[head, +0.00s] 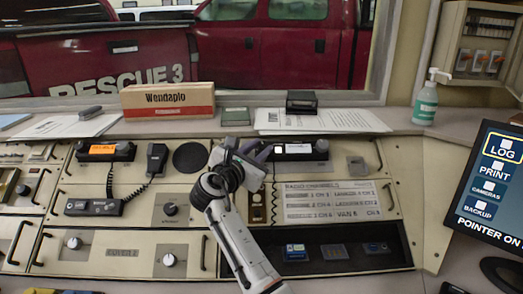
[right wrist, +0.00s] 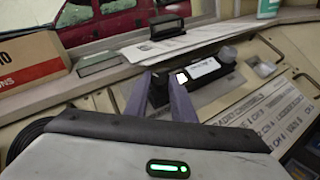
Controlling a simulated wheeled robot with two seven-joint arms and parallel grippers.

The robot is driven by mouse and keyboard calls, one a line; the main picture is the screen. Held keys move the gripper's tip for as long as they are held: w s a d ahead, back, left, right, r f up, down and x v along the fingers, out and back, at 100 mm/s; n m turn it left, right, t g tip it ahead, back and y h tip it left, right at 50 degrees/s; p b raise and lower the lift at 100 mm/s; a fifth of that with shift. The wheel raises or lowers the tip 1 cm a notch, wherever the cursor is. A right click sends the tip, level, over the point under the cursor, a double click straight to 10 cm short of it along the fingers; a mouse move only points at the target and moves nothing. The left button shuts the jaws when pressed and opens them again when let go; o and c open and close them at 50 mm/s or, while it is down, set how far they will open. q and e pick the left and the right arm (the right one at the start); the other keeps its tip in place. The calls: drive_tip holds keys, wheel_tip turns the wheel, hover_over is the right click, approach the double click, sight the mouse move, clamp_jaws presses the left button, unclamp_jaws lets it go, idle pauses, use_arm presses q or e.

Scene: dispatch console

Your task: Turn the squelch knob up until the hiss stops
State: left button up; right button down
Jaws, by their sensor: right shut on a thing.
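The right-hand radio (head: 293,151) is a dark unit with a pale display, set in the upper part of the sloping console. It also shows in the right wrist view (right wrist: 212,72). My right gripper (head: 262,153) is at the left end of this radio. In the right wrist view its two purple-grey fingers (right wrist: 161,88) are shut on a dark knob (right wrist: 160,84), which they partly hide. I cannot read a label on the knob or see its pointer. Another knob (head: 322,147) is at the radio's right end. My left gripper is not in view.
A left radio (head: 103,150) with an orange display and a corded handset (head: 157,158) are to the left. The ledge holds a Wendaplo box (head: 168,101), papers (head: 322,121) and a green pump bottle (head: 426,103). A monitor (head: 490,185) stands at the right.

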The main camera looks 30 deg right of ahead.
drive_tip(key=shift+w+a+r+m+g+h, duration=0.1)
drive_tip(key=shift+w+m+g+h, duration=0.1)
drive_tip(key=shift+m+g, duration=1.15)
drive_tip(key=shift+w+a+m+g+h, duration=0.1)
drive_tip(key=shift+w+m+g+h, duration=0.1)
drive_tip(key=shift+m+g, duration=1.15)
drive_tip(key=c, duration=1.8)
unclamp_jaws()
drive_tip(key=v, duration=1)
drive_tip(key=shift+a, duration=0.15)
